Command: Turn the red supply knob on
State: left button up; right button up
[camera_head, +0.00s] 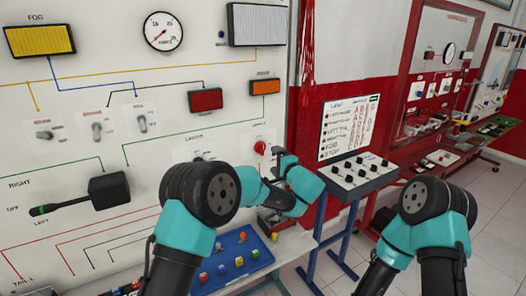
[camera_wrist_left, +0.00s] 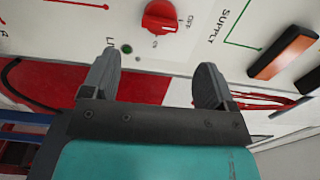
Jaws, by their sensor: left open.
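The red supply knob (camera_head: 260,147) is on the white panel, near its right edge, below an orange lamp. It also shows in the left wrist view (camera_wrist_left: 162,17) at the top, beside an "OFF" mark and the word "SUPPLY". Which mark it points to, I cannot tell for sure. My left gripper (camera_head: 284,160) is just right of the knob in the head view, partly hidden behind its own arm. In the left wrist view its fingers (camera_wrist_left: 157,78) are spread and empty, with the knob ahead of them and apart from them. My right gripper is out of view.
Switches, a red lamp (camera_head: 206,100) and a black lever (camera_head: 108,189) stand out from the panel. A blue tray (camera_head: 236,262) with small coloured parts lies below. A grey switch box (camera_head: 358,176) stands to the right. My right arm is at the lower right.

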aim_at(263, 150)
pick_arm(q)
jog(key=x, duration=0.9)
jog(key=shift+w+a, duration=0.2)
jog(key=shift+w, duration=0.1)
jog(key=shift+c, duration=0.3)
jog(key=c, duration=0.9)
jog(key=shift+o, duration=0.2)
